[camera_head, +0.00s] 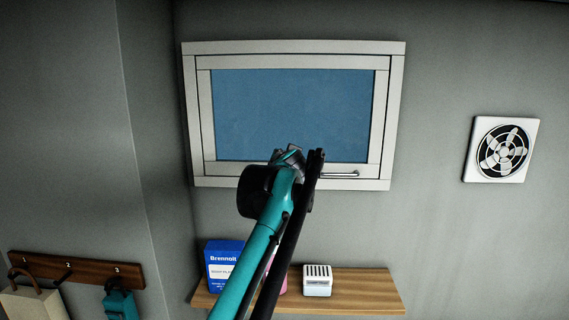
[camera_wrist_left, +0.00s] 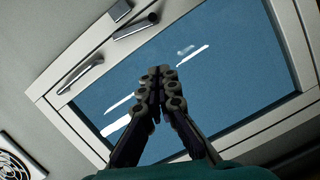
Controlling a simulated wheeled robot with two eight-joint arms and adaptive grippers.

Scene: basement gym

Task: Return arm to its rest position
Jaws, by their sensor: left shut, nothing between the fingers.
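My left arm, teal and black, reaches up in the head view from the bottom middle. My left gripper (camera_head: 289,152) is in front of the lower edge of the window, left of its handle, and partly hidden by my own wrist. In the left wrist view my left gripper (camera_wrist_left: 160,75) has its dark fingers together with nothing between them, against the blue pane. No contact with the window shows. My right gripper is in neither view.
A white-framed window (camera_head: 396,120) with a metal handle (camera_head: 340,174) looks closed. Below it is a wooden shelf (camera_head: 370,290) with a blue box (camera_head: 222,262), a pink item and a white vented box (camera_head: 317,281). A fan (camera_head: 502,150) is right; a hook rail (camera_head: 90,268) is left.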

